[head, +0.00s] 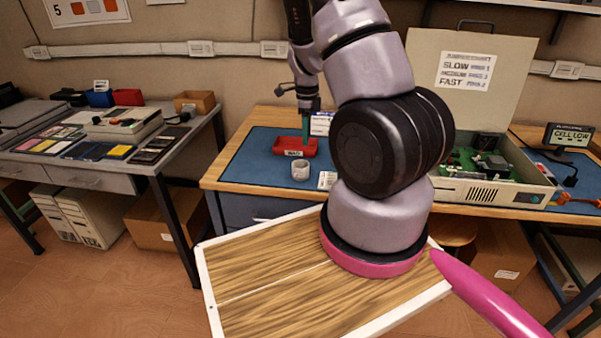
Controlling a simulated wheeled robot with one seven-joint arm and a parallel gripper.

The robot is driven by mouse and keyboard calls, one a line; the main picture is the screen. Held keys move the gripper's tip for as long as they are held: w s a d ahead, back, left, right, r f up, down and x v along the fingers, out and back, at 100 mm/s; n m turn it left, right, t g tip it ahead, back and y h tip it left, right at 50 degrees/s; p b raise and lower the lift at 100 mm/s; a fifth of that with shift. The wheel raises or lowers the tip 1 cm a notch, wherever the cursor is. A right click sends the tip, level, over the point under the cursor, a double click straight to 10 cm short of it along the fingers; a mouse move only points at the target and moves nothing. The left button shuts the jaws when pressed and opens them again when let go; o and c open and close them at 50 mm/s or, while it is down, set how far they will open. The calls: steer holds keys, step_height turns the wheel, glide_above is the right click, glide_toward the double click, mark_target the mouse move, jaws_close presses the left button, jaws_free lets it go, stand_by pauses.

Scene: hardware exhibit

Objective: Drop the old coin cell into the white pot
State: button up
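The white pot (300,171) is a small pale cup standing upright on the blue mat (255,160) of the middle bench, in front of a red tray (281,147) with a white label. My gripper (307,128) points down above the red tray, behind the pot and a little to its right. A slender teal piece shows at its lower end. I cannot tell whether this is its fingers or something held. The old coin cell is not discernible, and the inside of the pot is too small to read.
An opened computer case (492,191) with a green board stands right on the bench, near a "CELL LOW" display (568,136). Small cards (327,180) lie right of the pot. A cluttered side table (100,135) stands left. My arm hides the bench's middle.

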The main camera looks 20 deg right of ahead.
step_height(320, 180, up, 8)
steer(key=shift+r, duration=0.2)
stand_by(0.3)
steer(key=s+a+r+n+t+y, duration=0.15)
steer(key=s+a+r+n, duration=0.3)
steer(key=r, duration=0.45)
steer(key=s+a+r+n+t+y, duration=0.1)
steer(key=s+a+r+n+t, duration=0.2)
steer(key=r+n, duration=0.45)
steer(key=s+a+r+n+t, duration=0.2)
steer(key=s+a+r+n, duration=0.3)
steer(key=s+r+n, duration=0.3)
steer(key=s+r, duration=0.3)
steer(key=s, duration=0.1)
steer(key=shift+a+r+n+t, duration=0.15)
steer(key=shift+a+n+t, duration=0.2)
steer(key=shift+a+n, duration=0.05)
